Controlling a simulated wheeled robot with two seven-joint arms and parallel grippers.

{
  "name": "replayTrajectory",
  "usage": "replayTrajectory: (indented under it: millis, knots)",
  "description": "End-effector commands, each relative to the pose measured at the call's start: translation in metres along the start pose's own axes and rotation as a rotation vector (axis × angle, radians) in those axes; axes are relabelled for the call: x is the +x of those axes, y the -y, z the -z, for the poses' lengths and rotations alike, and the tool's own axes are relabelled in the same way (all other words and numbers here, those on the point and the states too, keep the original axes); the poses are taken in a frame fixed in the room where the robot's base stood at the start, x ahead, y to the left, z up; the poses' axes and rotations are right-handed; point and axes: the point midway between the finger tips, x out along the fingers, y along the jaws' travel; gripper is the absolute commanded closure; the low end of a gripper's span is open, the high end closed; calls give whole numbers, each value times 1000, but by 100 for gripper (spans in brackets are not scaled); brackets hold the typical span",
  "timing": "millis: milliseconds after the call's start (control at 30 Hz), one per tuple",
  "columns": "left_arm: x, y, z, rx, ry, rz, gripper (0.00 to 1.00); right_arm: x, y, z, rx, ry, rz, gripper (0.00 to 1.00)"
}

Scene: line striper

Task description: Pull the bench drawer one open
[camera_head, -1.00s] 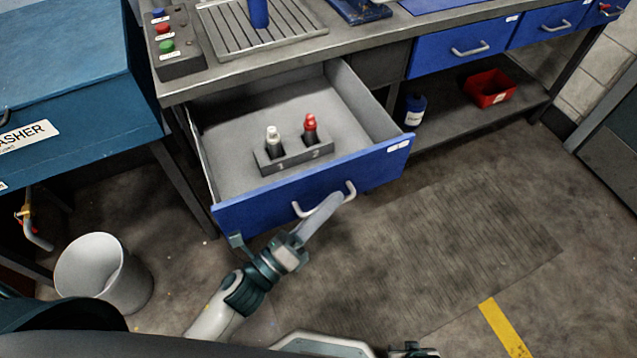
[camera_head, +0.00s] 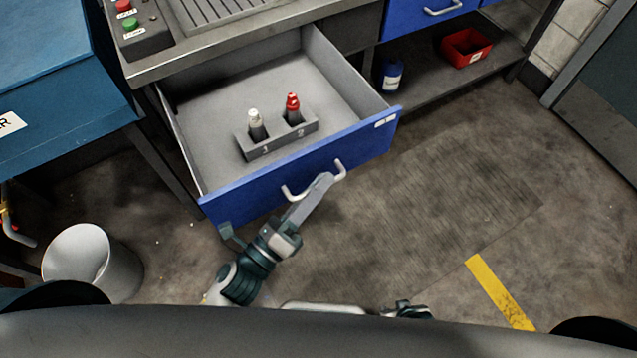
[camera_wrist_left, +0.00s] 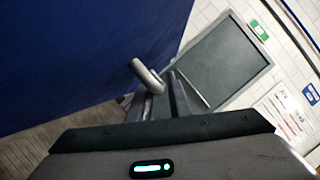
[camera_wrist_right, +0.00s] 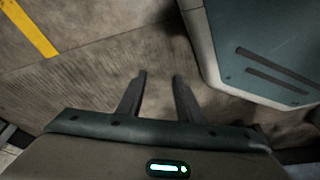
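The bench drawer with a blue front (camera_head: 240,194) stands well out from the bench, and its grey inside shows. Its light curved handle (camera_head: 287,194) is on the front; part of it shows in the left wrist view (camera_wrist_left: 147,75). My left gripper (camera_head: 325,180) is at the handle, with its fingers closed around the bar, shown in the left wrist view (camera_wrist_left: 160,95). My right gripper (camera_wrist_right: 159,76) is empty, its fingers apart, low over the floor; its exact opening in the head view is unclear.
Inside the drawer a grey holder (camera_head: 275,143) carries a white-topped and a red-topped bottle. A white bin (camera_head: 85,262) stands at left. A blue washer (camera_head: 60,95) flanks the bench. A red box (camera_head: 466,48) sits on the lower shelf. Floor at right is clear.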

Motion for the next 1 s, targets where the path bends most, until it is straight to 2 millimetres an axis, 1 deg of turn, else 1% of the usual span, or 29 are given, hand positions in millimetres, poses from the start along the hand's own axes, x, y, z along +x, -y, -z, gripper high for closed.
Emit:
replayTrajectory:
  millis: [367, 567, 700, 833, 867, 1000]
  knots:
    - [-2, 0, 0, 0, 0, 1, 83, 1, 0, -3, 1, 6, 0, 67]
    - [-14, -1, 1, -1, 0, -1, 83, 3, 0, -6, 3, 26, 0, 67]
    - [-33, -2, 2, -1, 0, -1, 83, 0, -4, -13, 7, 59, -3, 67]
    - [-54, -2, 2, -1, 0, -2, 83, -4, -5, -11, 7, 76, -5, 67]
    - [-60, -2, 2, -1, 0, -3, 83, -5, -6, -10, 7, 80, -5, 67]
    - [-86, -2, 2, -1, 0, -2, 83, -17, -5, 3, 6, 75, -5, 67]
